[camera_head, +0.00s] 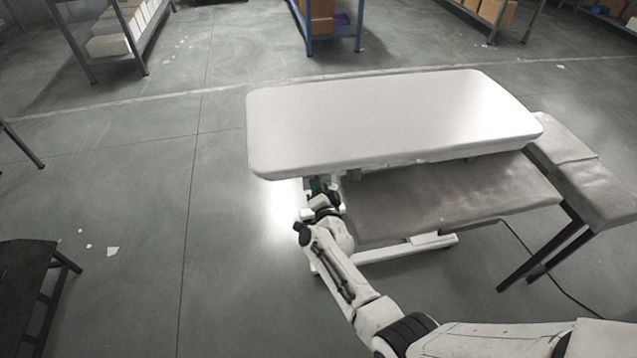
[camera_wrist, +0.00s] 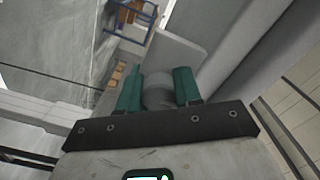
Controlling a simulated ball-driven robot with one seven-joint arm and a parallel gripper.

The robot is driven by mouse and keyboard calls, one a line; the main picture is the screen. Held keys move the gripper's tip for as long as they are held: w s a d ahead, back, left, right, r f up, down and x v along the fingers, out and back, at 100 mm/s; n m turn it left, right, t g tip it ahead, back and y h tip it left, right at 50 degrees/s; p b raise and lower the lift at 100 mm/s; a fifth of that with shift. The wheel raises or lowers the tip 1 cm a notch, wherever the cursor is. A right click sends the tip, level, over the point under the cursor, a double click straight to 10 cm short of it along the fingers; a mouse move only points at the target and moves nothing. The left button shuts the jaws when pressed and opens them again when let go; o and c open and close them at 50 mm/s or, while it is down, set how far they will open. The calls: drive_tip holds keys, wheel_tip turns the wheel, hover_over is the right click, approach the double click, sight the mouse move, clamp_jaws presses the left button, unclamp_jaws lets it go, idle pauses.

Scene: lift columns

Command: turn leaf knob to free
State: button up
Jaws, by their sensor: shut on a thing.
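The leaf knob (camera_wrist: 158,91) is a grey, rounded piece in the wrist view, between the two green fingers of my gripper (camera_wrist: 159,88). The fingers are shut on it from both sides. In the head view my gripper (camera_head: 318,188) is under the left front edge of the white table top (camera_head: 390,115), and the knob is hidden there. A grey padded leaf (camera_head: 450,195) lies below and in front of the white top. I cannot tell which way the knob is turned.
A grey bench (camera_head: 585,165) with dark legs stands at the right. A cable (camera_head: 545,265) lies on the floor there. A dark table (camera_head: 25,285) is at the lower left. Shelves with boxes (camera_head: 320,20) stand at the back. The floor at left is mostly clear.

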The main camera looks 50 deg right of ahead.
idle(0.5)
drive_tip(key=o, duration=0.8)
drive_tip(key=shift+c, duration=0.2)
